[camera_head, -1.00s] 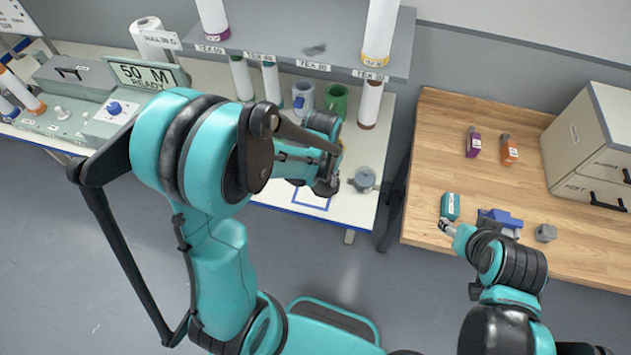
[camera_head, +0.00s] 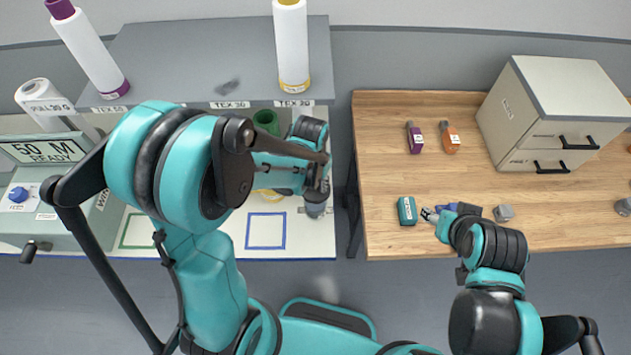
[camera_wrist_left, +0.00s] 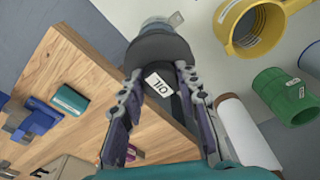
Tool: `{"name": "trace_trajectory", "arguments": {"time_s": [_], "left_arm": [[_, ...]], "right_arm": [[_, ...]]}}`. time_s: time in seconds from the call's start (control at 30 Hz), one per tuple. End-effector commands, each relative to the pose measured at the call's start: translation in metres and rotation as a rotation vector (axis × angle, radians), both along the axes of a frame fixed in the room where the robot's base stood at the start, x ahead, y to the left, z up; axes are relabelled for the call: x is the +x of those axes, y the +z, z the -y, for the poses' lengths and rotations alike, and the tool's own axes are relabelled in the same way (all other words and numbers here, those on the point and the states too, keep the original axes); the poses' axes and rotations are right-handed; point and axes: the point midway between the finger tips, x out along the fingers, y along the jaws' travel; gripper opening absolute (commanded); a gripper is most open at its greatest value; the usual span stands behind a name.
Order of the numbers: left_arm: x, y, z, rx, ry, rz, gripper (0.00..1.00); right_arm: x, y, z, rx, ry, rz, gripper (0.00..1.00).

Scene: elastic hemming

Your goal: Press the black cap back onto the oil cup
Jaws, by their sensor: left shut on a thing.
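My left gripper (camera_wrist_left: 157,95) is shut on the black cap (camera_wrist_left: 160,50). A white OIL label shows between the fingers. The grey oil cup (camera_wrist_left: 160,22) is just beyond the cap in the left wrist view. The cap covers the cup's near end, but I cannot tell whether it is seated. In the head view the oil cup (camera_head: 316,205) stands on the white table, directly below my left gripper (camera_head: 312,187). My right gripper (camera_head: 430,214) is over the wooden table beside a teal box (camera_head: 407,211); its jaws are too small to read.
A yellow cup (camera_wrist_left: 236,48) and a green cup (camera_wrist_left: 284,97) are near my left gripper. A blue outlined square (camera_head: 265,230) on the white table is empty. A grey shelf (camera_head: 180,70) with thread cones overhangs the table. A drawer cabinet (camera_head: 550,110) stands on the wooden table.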

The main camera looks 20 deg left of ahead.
Motion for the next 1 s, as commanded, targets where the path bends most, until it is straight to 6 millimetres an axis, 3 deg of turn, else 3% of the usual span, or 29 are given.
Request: {"name": "trace_trajectory", "arguments": {"time_s": [0.6,1.0], "left_arm": [[0.000,-0.053,0.000,0.000,0.000,0.000,0.11],[0.000,-0.058,0.000,0.000,0.001,0.000,0.11]], "right_arm": [[0.000,-0.051,0.000,0.000,0.000,0.000,0.53],[0.000,-0.055,0.000,0.000,0.000,0.000,0.53]]}}
